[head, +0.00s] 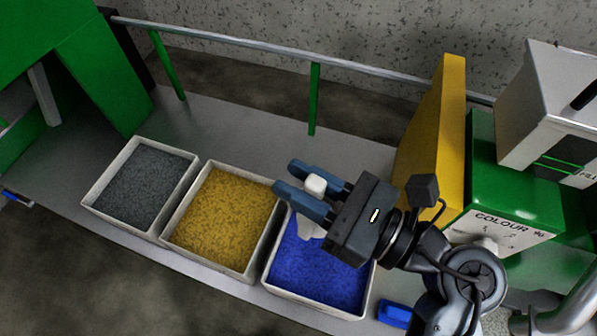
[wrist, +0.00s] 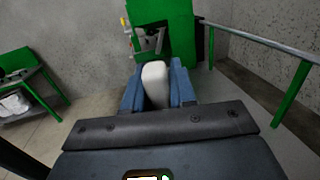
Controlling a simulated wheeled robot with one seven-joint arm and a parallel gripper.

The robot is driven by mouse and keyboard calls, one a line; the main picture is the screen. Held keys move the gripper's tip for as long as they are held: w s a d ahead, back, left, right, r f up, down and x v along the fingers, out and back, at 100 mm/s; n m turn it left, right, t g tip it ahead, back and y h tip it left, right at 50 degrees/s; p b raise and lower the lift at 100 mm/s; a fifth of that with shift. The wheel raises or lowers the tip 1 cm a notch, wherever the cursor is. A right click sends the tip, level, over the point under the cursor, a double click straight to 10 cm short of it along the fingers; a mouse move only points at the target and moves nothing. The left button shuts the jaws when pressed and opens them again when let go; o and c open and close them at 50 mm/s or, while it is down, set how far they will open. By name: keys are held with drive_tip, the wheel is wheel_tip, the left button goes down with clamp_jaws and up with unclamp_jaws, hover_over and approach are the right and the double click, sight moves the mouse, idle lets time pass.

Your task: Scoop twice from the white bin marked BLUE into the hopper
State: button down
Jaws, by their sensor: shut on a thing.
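My gripper (head: 313,188) is shut on the white scoop (head: 316,184), whose handle sits between the two blue fingers. The handle also shows between the fingers in the wrist view (wrist: 156,84). Part of the scoop's white body shows below the fingers, over the white bin of blue granules (head: 318,272); I cannot tell whether it touches them or what it holds. The bin's BLUE marking is not visible. A green unit marked COLOUR (head: 512,205) stands at the right; I cannot tell which part of it is the hopper.
Bins of yellow granules (head: 222,218) and grey granules (head: 143,186) stand in a row to the left. A tall yellow panel (head: 434,130) rises behind my arm. A rail (head: 250,42) runs along the back. A small blue object (head: 394,314) lies right of the blue bin.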

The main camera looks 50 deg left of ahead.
drive_tip(key=y+b, duration=0.2)
drive_tip(key=b, duration=0.3)
hover_over(321, 230)
wheel_tip(321, 230, down, 6)
drive_tip(key=r, duration=0.1)
drive_tip(key=d+f+b, duration=0.1)
drive_tip(key=f+b, duration=0.3)
drive_tip(key=w+d+f+y+b, duration=0.1)
drive_tip(key=d+f+b, duration=0.1)
drive_tip(key=f+b, duration=0.2)
drive_tip(key=d+f+m+y+b, duration=0.1)
drive_tip(key=f+b, duration=0.3)
drive_tip(key=f, duration=0.1)
drive_tip(key=shift+w+d+g+b, duration=0.25)
drive_tip(key=shift+d+g+b, duration=0.1)
drive_tip(key=shift+g, duration=0.05)
drive_tip(key=w+d+b, duration=0.1)
drive_tip(key=d+b, duration=0.1)
drive_tip(key=shift+w+d+r, duration=0.2)
drive_tip(key=shift+w+d, duration=0.15)
idle(0.4)
